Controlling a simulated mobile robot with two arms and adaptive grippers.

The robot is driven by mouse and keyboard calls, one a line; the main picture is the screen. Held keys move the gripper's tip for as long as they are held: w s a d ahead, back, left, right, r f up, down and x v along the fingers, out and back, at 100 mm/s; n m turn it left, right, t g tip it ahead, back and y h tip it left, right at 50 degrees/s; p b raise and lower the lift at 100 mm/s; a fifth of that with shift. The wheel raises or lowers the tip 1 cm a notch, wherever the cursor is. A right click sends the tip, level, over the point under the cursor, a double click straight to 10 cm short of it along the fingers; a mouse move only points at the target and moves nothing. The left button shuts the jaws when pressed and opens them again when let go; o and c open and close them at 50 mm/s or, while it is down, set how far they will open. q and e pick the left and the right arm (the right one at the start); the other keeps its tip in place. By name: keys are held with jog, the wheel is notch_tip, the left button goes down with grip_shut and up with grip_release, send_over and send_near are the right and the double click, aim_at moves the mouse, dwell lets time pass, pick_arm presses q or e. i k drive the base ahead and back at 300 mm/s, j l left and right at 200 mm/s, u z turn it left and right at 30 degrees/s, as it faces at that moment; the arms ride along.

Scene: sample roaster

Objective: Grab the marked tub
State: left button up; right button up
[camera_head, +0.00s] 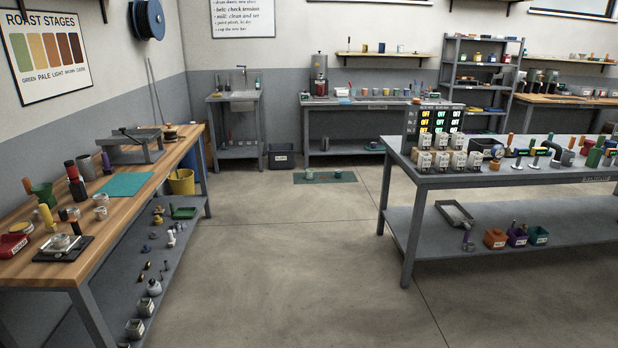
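Several small containers carry labels, and I cannot tell which one is the marked tub. An orange tub (496,239), a purple tub (516,239) and a green tub (538,237) stand in a row on the right bench's lower shelf. Grey labelled tubs (146,308) sit on the left bench's lower shelf. A red labelled bin (12,246) is on the left benchtop. A dark labelled bin (281,157) stands on the floor beside the sink stand. The label texts are too small to read. Neither of my grippers is in view.
A wooden-topped bench (120,210) runs along the left, with a yellow bucket (182,182) at its far end. A grey bench (480,178) fills the right. A green mat (325,176) lies at the back. The floor between the benches is clear.

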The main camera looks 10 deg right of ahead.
aim_at(309, 173)
jog(key=i+z, duration=0.25)
jog(key=i, duration=6.7)
jog(key=l, duration=0.1)
